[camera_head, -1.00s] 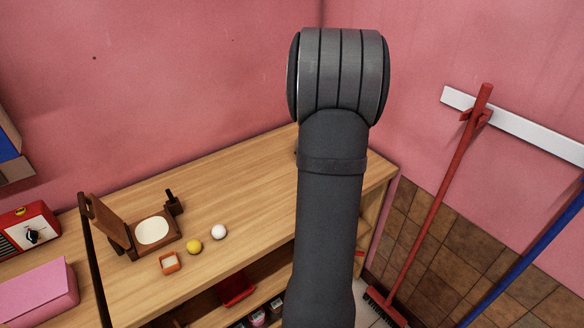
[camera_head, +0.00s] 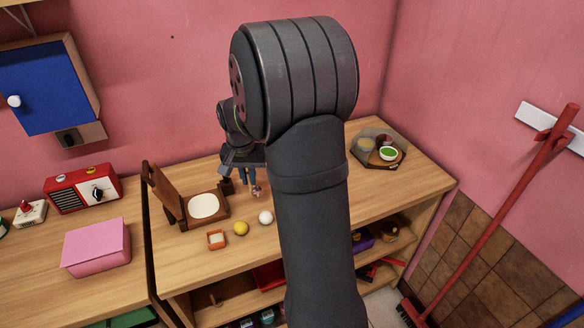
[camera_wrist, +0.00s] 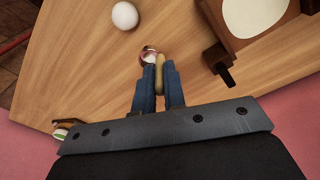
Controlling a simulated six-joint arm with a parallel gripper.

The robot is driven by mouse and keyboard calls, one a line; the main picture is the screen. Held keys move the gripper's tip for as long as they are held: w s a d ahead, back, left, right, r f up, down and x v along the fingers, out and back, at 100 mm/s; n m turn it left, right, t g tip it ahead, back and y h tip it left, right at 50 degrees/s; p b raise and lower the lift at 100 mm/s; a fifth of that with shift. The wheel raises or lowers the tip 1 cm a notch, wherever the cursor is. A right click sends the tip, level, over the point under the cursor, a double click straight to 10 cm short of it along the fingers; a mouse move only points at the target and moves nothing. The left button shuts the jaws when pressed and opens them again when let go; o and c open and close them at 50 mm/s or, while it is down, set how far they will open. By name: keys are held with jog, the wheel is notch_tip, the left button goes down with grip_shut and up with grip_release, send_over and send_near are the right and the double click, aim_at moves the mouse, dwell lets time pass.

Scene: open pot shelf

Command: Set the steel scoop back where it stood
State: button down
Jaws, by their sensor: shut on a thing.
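My gripper (camera_head: 248,176) points down over the right-hand wooden counter, partly hidden behind my forearm. In the wrist view, its blue fingers (camera_wrist: 159,82) are shut on the steel scoop (camera_wrist: 148,55). The scoop has a tan handle between the fingers and a small, shiny, rounded end beyond the fingertips. In the head view the scoop (camera_head: 258,191) is a small bit below the fingers, behind the white ball and right of the wooden box. I cannot tell whether it touches the counter.
An open wooden box with a cream round inset (camera_head: 204,206) stands close left of my gripper. A tray with a green bowl (camera_head: 388,154) stands far right. Bare counter lies between.

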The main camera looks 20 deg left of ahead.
jog(key=s+a+n, duration=0.2)
jog(key=s+a, duration=0.2)
jog(key=s, duration=0.3)
jog(key=s+a+n+g, duration=0.1)
jog(key=s+a, duration=0.3)
jog(key=s, duration=0.3)
jog(key=s+a+n, duration=0.2)
jog(key=s+a, duration=0.2)
jog(key=s, duration=0.4)
jog(key=shift+w+f, duration=0.15)
jog(key=shift+f, duration=1.3)
jog(key=shift+w+f, duration=0.1)
jog(key=shift+f, duration=1.3)
jog(key=shift+f, duration=0.35)
jog(key=c, duration=1.4)
grip_release()
jog(key=shift+r, duration=0.1)
notch_tip(320, 180, up, 7)
